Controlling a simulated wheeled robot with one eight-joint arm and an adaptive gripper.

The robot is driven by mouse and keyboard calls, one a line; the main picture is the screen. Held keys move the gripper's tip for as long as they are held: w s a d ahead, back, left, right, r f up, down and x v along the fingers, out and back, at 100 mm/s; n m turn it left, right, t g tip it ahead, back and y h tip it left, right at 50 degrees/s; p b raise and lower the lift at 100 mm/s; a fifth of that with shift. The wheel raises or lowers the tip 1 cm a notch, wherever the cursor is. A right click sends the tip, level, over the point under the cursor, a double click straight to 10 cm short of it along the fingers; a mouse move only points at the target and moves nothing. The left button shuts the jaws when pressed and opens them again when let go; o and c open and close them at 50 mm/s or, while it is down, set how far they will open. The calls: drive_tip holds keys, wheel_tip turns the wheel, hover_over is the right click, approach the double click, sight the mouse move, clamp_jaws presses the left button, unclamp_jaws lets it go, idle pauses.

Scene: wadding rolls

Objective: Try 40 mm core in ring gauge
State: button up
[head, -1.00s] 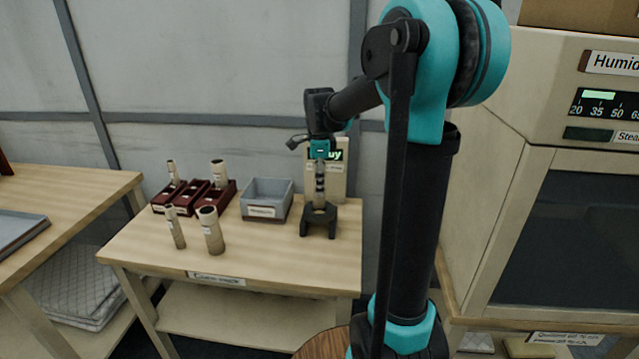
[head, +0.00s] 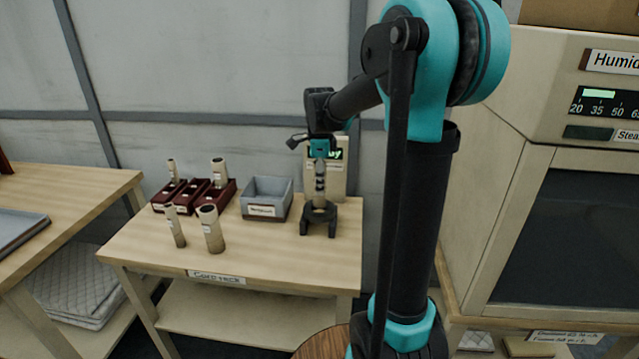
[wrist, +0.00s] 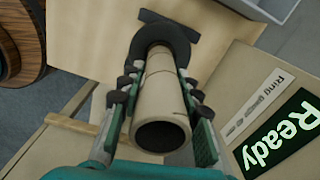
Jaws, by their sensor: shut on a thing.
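My gripper (head: 320,172) is shut on a pale cardboard core (wrist: 160,88), held upright above the table. In the wrist view the fingers of my gripper (wrist: 159,93) press on both sides of the tube, its open near end facing the camera. The black ring gauge (head: 318,214) stands on short legs directly below. In the wrist view the ring (wrist: 178,38) shows around the core's far end. I cannot tell whether that end is inside the ring or just above it. The gauge's display box (wrist: 272,115) reads "Ready" behind it.
A grey bin (head: 268,197) stands left of the gauge. Dark red trays (head: 190,197) are further left, some with cores standing in them. Two cores (head: 210,229) stand upright near the table's front edge. A large cabinet with a humidity panel (head: 608,103) is on the right.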

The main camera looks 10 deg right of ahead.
sight(319, 198)
drive_tip(key=shift+f, duration=2.8)
idle(3.4)
idle(1.2)
drive_tip(key=o, duration=1.2)
